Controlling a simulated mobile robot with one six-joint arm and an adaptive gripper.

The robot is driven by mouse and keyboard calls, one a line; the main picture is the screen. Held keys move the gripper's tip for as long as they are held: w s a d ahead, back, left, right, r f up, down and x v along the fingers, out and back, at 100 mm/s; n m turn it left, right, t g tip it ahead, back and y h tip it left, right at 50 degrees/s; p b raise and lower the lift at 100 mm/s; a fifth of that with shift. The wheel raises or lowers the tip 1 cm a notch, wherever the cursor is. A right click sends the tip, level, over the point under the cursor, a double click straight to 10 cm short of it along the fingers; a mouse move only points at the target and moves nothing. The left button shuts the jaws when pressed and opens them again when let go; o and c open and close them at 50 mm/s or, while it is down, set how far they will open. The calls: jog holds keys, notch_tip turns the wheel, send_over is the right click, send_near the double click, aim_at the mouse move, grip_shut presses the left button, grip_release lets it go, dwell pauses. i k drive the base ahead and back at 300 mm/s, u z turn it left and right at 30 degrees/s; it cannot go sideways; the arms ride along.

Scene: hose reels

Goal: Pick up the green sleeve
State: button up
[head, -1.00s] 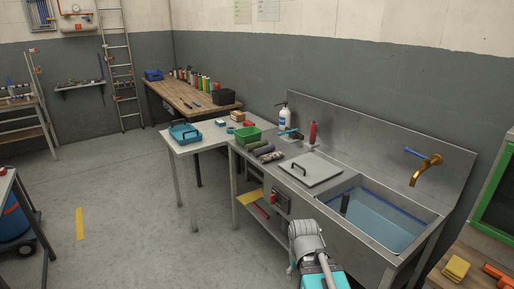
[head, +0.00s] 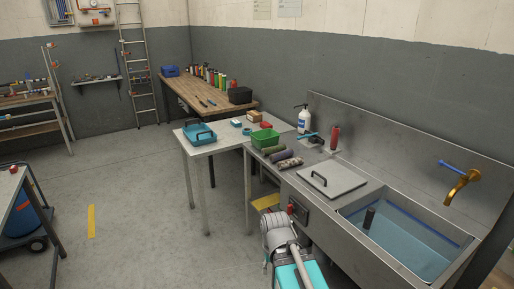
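The green sleeve (head: 273,149) looks like the dark green roll lying on the metal counter left of the sink, just in front of the green bin (head: 264,139). A purple-grey roll (head: 280,155) and a patterned roll (head: 290,163) lie beside it, nearer to me. Part of my arm shows low in the middle of the head view, in front of the sink unit and well short of the rolls. My gripper's fingers cannot be made out, and nothing is seen held.
A grey lid with a handle (head: 332,180) lies between the rolls and the water-filled sink (head: 400,245). A white bottle (head: 304,122) and a red bottle (head: 334,138) stand behind. A blue tray (head: 199,134) sits on the side table.

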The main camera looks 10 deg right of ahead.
aim_at(275, 149)
jog(key=u, duration=0.3)
jog(key=i, duration=1.6)
jog(key=z, duration=0.45)
jog(key=i, duration=0.45)
jog(key=z, duration=0.35)
jog(key=k, duration=0.9)
jog(key=z, duration=0.15)
jog(key=i, duration=0.45)
